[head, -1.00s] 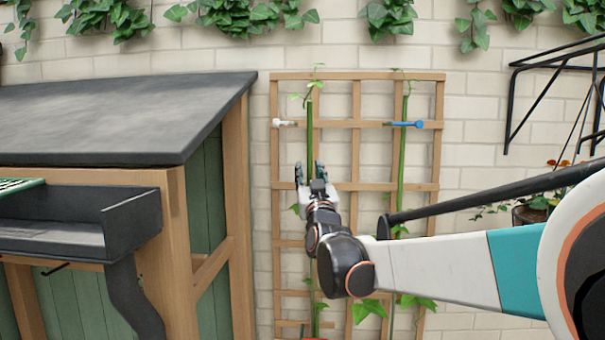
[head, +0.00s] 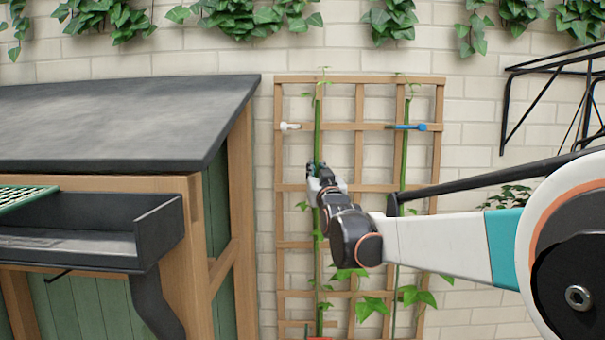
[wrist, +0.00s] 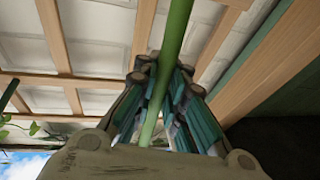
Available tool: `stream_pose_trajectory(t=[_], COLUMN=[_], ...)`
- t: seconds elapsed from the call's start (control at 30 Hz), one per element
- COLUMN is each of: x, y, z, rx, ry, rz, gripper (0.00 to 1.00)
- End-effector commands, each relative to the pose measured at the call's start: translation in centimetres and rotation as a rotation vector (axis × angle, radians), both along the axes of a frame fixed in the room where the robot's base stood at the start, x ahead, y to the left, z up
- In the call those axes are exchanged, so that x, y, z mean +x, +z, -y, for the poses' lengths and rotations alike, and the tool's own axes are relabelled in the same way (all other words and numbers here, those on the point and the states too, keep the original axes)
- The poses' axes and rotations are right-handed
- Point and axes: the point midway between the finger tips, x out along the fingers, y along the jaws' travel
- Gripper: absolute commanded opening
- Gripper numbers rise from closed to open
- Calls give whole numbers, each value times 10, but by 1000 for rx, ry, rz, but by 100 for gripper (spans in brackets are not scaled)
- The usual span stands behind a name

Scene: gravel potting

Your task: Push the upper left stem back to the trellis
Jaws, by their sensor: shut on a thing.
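The wooden trellis (head: 360,187) stands against the brick wall in the head view. The upper left stem (head: 317,127) is green and runs up its left side, close to the slats. My gripper (head: 315,168) is at the stem about a third of the way down the trellis. In the wrist view the stem (wrist: 175,40) passes between the fingers of my gripper (wrist: 165,75), which are shut on it. Trellis slats (wrist: 145,35) show behind it. Whether the stem touches the slats at the grip is hidden.
A potting bench (head: 110,120) with a dark top stands close on the left. A black wall bracket (head: 530,85) is at the right.

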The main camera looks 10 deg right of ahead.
Motion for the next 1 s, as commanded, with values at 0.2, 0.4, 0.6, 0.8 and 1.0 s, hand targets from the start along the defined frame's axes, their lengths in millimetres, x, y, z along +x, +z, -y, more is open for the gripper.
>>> stream_pose_trajectory(t=[0.2,0.4,0.6,0.8,1.0], x=[33,58,64,64,64], y=[8,9,7,7,7], z=[14,20,21,21,21], rx=[26,45,54,54,53], ry=[-3,-4,-5,-5,-5], rz=[-124,-220,-251,-250,-249], gripper=[0,0,0,0,31])
